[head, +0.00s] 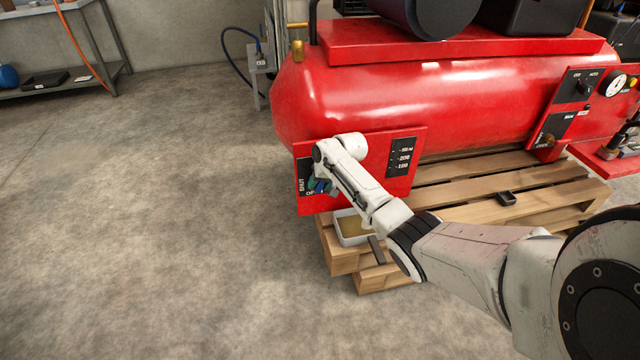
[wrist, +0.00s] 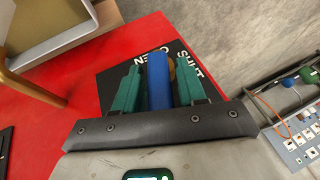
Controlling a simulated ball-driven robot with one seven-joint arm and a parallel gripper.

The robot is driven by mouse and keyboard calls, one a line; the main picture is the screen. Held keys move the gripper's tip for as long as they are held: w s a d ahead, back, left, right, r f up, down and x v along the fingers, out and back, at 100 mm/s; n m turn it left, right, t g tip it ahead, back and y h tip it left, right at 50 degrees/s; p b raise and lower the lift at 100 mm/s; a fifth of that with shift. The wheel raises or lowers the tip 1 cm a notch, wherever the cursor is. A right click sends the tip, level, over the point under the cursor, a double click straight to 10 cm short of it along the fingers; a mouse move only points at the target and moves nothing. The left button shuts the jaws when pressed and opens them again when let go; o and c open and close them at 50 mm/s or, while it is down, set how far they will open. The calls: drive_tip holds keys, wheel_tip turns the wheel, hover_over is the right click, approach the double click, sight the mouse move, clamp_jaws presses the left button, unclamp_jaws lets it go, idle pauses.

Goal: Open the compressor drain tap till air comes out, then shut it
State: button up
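The drain tap's blue handle (wrist: 158,80) stands upright between my gripper's green fingers in the wrist view. My gripper (wrist: 159,72) is open around it, with a narrow gap showing on each side. A bit of brass shows behind the handle. The black plate behind is lettered OPEN and SHUT (wrist: 188,63); the fingers and handle hide part of it. In the head view my gripper (head: 322,186) is at the left of the red end panel (head: 365,150), and the wrist partly hides the tap. No air is visible.
The red compressor tank (head: 410,95) stands on a wooden pallet (head: 470,185). A white tray (head: 350,228) sits below the panel, near my forearm. A gauge scale (head: 402,157) is right of the tap. The concrete floor at left is clear.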

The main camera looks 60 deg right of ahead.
clamp_jaws()
